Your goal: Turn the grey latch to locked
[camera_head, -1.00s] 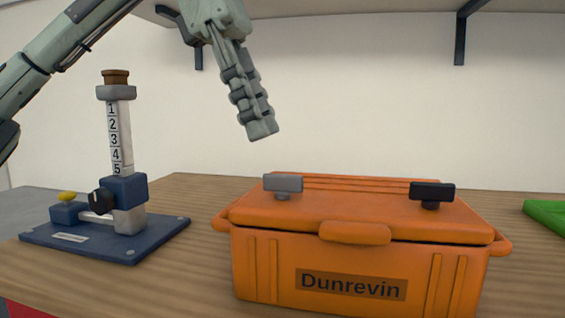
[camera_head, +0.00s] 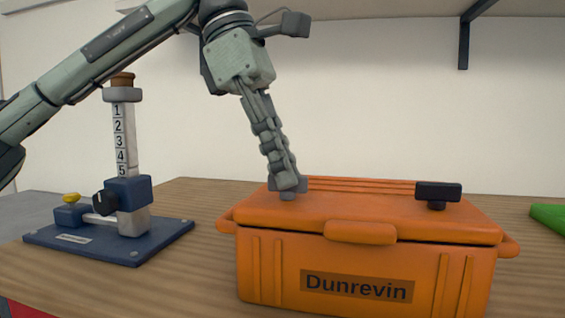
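The grey latch (camera_head: 303,184) is on the lid of the orange Dunrevin box (camera_head: 265,212), at its left. My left gripper (camera_head: 286,184) points down at the latch and covers most of it; only small grey parts show beside and below the fingertips. The fingers overlap side-on, so I cannot tell whether they are open or shut, or whether they touch the latch. A black latch (camera_head: 438,191) lies crosswise at the right of the lid. My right gripper is not in view.
A blue stand (camera_head: 128,190) with a numbered column and a black knob is on the wooden table (camera_head: 200,270) to the left, below my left arm. A green thing (camera_head: 548,216) is at the right edge. A shelf bracket (camera_head: 463,45) hangs above.

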